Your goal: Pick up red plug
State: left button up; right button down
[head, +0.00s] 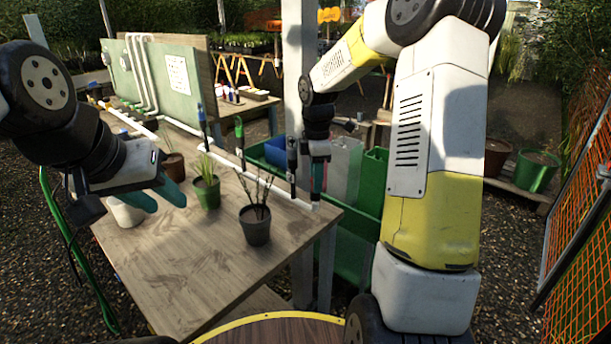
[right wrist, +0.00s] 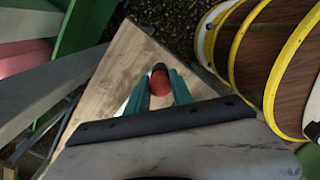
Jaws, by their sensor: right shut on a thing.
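The red plug (right wrist: 160,84) shows in the right wrist view as a rounded red piece with a dark top, between the teal fingers of my right gripper, which is shut on it. In the head view my right gripper (head: 318,186) points down at the right corner of the wooden table (head: 185,265), by the end of the white pipe (head: 290,198). I cannot tell whether the plug touches the pipe or table. My left gripper (head: 166,198) is open and appears empty, over the table's left side near a white pot (head: 126,214).
A green pot (head: 206,195), a dark pot (head: 256,228) and a brown pot (head: 173,168) with plants stand on the table. Tools with blue and green handles stand along the pipe. Green and blue bins (head: 374,178) are behind. The table's front is clear.

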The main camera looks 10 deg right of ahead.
jog(key=shift+r, duration=0.55)
notch_tip(320, 180, up, 2)
jog(key=shift+r, duration=0.25)
jog(key=w+a+r, duration=0.1)
jog(key=w+a, duration=0.1)
jog(key=a, duration=1.4)
jog(key=shift+r, duration=0.15)
jog(key=shift+r, duration=2.5)
